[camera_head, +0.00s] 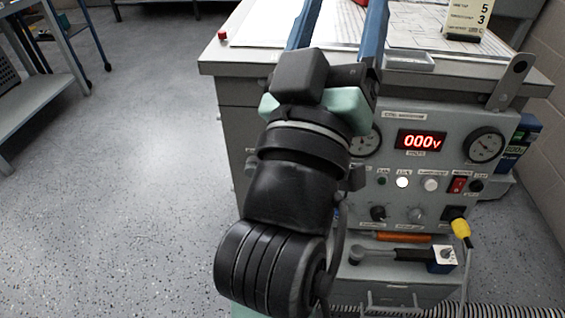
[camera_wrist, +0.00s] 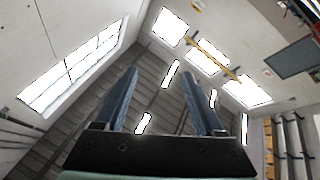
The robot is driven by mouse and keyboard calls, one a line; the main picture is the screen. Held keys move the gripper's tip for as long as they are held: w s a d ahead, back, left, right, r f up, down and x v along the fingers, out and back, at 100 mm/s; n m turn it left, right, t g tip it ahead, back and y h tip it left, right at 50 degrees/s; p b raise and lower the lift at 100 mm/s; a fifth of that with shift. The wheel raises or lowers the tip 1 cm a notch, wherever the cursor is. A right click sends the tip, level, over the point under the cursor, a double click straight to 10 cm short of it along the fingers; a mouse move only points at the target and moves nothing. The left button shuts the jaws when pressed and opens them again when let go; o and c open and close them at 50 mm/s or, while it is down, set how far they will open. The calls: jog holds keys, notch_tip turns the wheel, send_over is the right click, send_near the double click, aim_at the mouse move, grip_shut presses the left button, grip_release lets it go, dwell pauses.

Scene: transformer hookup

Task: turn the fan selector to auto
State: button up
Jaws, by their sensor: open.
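The control panel (camera_head: 400,195) is on the front of a grey bench unit, partly hidden on its left by my arm. A black knob (camera_head: 378,212) and a paler knob (camera_head: 415,214) sit low on it. Their labels are too small to read, so I cannot tell which is the fan selector or where it points. My gripper (camera_head: 345,10) is open, pointing up over the bench top, well above and apart from the panel. In the wrist view my gripper (camera_wrist: 160,72) has its blue fingers apart with nothing between them; that view shows the ceiling and windows.
The panel has a red display (camera_head: 421,142) reading 000v, a dial gauge (camera_head: 484,146), a red switch (camera_head: 457,185) and a yellow plug (camera_head: 460,228). A lower shelf holds a dark-handled tool (camera_head: 395,254). Papers lie on the bench top (camera_head: 255,69).

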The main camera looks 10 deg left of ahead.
notch_tip(320, 180, down, 25)
jog(key=w+a+n+g+b, duration=0.15)
jog(key=n+g, duration=0.25)
jog(key=n, duration=0.6)
jog(key=s+a+f+n+g+y+b, duration=0.1)
jog(key=s+f+n, duration=0.3)
jog(key=f+n, duration=0.4)
jog(key=s+a+f+n+y, duration=0.15)
jog(key=s+f+n, duration=0.3)
jog(key=f, duration=0.55)
jog(key=w+d, duration=0.1)
jog(key=w, duration=1.2)
jog(key=shift+d+n, duration=0.35)
jog(key=shift+d, duration=0.05)
jog(key=shift+s, duration=0.1)
jog(key=shift+c, duration=0.3)
grip_shut()
